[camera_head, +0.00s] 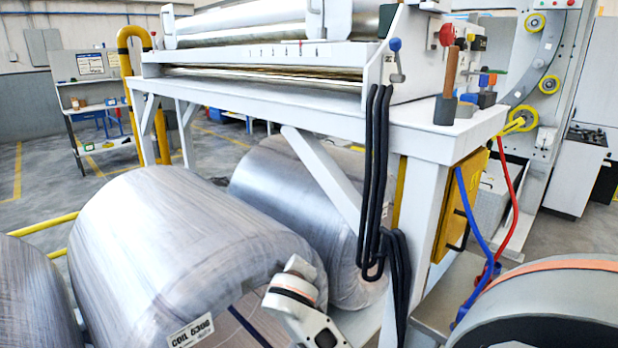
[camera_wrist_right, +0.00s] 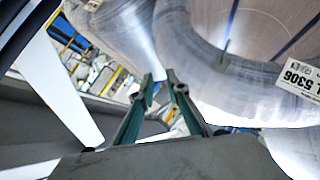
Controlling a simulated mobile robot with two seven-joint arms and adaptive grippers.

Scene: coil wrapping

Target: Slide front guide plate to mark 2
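The machine's front white beam (camera_head: 270,55) carries a row of small dark marks and one red mark near its middle. The digits are too small to read. An upright white plate (camera_head: 412,55) stands at the beam's right end, with a blue-knobbed lever (camera_head: 396,60) on it. I cannot tell for sure which part is the front guide plate. My right gripper (camera_wrist_right: 160,80) shows in the wrist view with its two fingers apart and nothing between them, near the coil and away from the beam. My left gripper is not in view.
Large wrapped coils (camera_head: 180,250) lie below the machine's white frame table (camera_head: 250,98); one bears a label (camera_head: 191,331). Black cables (camera_head: 374,180) hang in front of the frame. A grey drum (camera_head: 550,305) is at bottom right.

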